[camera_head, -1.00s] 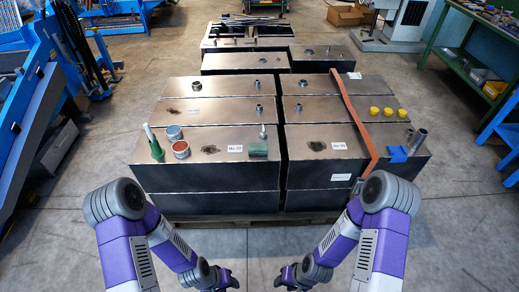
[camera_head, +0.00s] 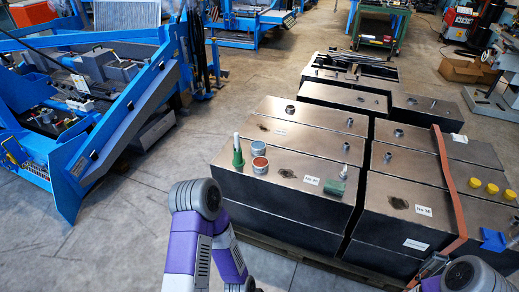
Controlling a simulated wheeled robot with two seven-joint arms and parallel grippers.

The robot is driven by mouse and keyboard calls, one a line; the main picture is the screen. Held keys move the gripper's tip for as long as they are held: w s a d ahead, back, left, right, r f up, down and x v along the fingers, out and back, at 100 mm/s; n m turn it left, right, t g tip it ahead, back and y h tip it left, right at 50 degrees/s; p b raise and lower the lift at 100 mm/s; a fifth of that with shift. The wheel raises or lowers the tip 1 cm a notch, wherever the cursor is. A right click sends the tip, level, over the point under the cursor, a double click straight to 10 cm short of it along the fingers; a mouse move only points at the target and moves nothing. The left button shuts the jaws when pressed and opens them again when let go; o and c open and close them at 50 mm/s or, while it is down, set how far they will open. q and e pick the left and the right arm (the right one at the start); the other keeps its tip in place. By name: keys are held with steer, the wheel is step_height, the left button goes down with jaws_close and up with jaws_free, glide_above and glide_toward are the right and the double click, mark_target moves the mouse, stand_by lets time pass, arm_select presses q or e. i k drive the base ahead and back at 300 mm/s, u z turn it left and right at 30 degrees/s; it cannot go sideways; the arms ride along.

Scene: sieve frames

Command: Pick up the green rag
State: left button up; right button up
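The green rag (camera_head: 335,190) appears as a small folded dark green block on the front edge of the left metal tank's top (camera_head: 225,160). A small upright fitting (camera_head: 344,172) stands just behind it, next to a white label (camera_head: 312,181). My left arm comes up at the bottom, left of the rag, and bends down out of the picture; its gripper fingers are cut off by the lower edge. My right arm shows only partly at the bottom right, and its fingers cannot be made out. Neither arm touches the rag.
Left of the rag stand a green cone-shaped bottle (camera_head: 238,155) and two round tins, one with a red-brown top (camera_head: 260,164). On the right tank are an orange strap (camera_head: 448,185), yellow caps (camera_head: 475,183) and a blue cloth (camera_head: 493,240). Blue machinery (camera_head: 110,115) stands at left.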

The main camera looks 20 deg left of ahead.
mark_target(336, 187)
steer(key=u, duration=0.5)
steer(key=i, duration=1.1)
steer(key=z, duration=0.05)
